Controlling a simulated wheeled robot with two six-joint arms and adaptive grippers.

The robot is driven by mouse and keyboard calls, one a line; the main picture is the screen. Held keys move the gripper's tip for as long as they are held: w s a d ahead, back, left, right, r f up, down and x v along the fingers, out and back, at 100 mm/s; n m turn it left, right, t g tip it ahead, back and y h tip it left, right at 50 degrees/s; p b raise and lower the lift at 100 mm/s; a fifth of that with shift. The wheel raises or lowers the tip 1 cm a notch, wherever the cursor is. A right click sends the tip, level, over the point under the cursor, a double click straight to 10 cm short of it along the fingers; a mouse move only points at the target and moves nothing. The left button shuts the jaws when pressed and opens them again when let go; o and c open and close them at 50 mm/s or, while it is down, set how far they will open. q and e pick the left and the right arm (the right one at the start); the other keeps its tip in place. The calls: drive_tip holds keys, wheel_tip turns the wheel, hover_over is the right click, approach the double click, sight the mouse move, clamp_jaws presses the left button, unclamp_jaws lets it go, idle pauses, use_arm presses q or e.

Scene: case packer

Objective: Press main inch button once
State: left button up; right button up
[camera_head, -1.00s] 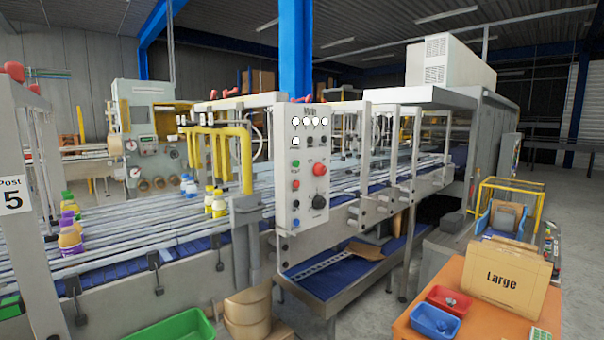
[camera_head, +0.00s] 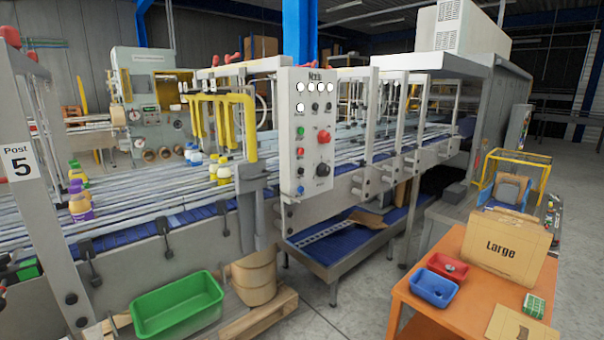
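The main control panel (camera_head: 305,133) is a pale grey upright box labelled "Main" on the front of the conveyor line, near the middle of the head view. It carries white lamps along the top, a green button (camera_head: 300,132), a small red button (camera_head: 300,152), a large red mushroom button (camera_head: 324,136), a blue button (camera_head: 301,190) and a black rotary knob (camera_head: 322,170). The small labels are too blurred to read, so I cannot tell which button is the inch button. Neither of my grippers can be made out in view.
An orange table (camera_head: 450,307) at the lower right holds a red bin (camera_head: 447,266), a blue bin (camera_head: 433,288) and a "Large" carton (camera_head: 505,246). A green crate (camera_head: 178,306) and a wooden pallet (camera_head: 262,315) lie below the conveyor. Grey floor (camera_head: 345,320) shows between.

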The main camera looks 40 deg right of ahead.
clamp_jaws()
drive_tip(key=shift+d, duration=0.15)
idle(1.0)
